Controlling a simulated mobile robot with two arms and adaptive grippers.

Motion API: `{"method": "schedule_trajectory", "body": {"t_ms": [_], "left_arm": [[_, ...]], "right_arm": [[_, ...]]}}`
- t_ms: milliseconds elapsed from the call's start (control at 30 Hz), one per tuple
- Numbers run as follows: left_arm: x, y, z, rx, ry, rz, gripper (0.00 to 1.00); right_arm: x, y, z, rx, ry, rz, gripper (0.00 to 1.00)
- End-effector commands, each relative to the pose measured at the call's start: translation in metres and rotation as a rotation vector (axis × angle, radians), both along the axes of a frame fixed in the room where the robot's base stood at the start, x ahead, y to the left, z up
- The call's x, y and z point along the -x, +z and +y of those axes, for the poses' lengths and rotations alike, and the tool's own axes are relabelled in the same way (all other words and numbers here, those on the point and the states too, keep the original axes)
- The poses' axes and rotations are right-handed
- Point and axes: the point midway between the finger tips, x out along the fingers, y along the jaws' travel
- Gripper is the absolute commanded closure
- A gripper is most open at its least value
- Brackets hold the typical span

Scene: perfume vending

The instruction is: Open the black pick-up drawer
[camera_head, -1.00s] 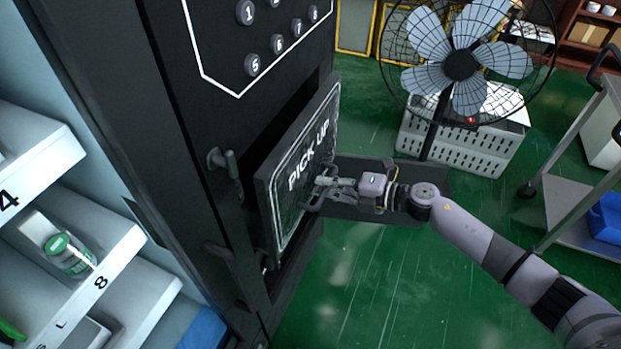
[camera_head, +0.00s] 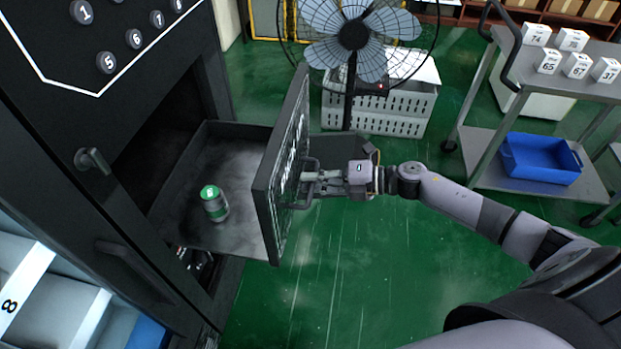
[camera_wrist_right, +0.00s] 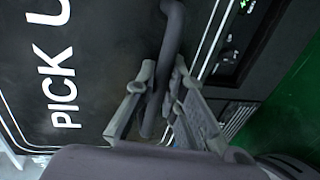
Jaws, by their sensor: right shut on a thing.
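The black pick-up drawer (camera_head: 235,240) stands pulled out of the black vending machine (camera_head: 60,150), with its interior open to view. A small can with a green lid (camera_head: 214,204) stands inside it. The drawer's front panel, lettered PICK UP, faces right; its lettering also shows in the right wrist view (camera_wrist_right: 64,75). My right gripper (camera_head: 310,185) is at the outer face of that panel. In the right wrist view the gripper (camera_wrist_right: 155,105) is shut on the drawer's dark bar handle (camera_wrist_right: 172,40). My left gripper is not in view.
A fan (camera_head: 355,35) stands behind the drawer, by a white crate (camera_head: 405,112). A grey cart (camera_head: 545,80) with numbered boxes and a blue bin (camera_head: 540,158) stands at the right. Green floor (camera_head: 350,270) is clear in front of the drawer.

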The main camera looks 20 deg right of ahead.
Motion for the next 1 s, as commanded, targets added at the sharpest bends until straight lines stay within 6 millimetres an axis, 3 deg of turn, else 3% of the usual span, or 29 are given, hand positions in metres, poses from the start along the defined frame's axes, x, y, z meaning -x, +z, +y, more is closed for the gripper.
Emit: {"method": "schedule_trajectory", "body": {"t_ms": [433,467,733,1000], "left_arm": [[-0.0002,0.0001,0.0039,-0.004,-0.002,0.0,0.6],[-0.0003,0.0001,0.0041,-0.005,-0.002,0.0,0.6],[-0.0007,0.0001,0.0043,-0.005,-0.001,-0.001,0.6],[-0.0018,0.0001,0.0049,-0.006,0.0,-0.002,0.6]], "right_arm": [[0.0009,-0.0006,0.0005,-0.001,0.003,0.001,1.0],[0.0009,-0.0006,0.0005,-0.001,0.002,0.001,0.88],[0.0004,-0.0003,0.0002,-0.001,0.001,0.001,0.7],[0.0003,0.0,-0.0001,0.0,0.001,0.0,0.69]]}}
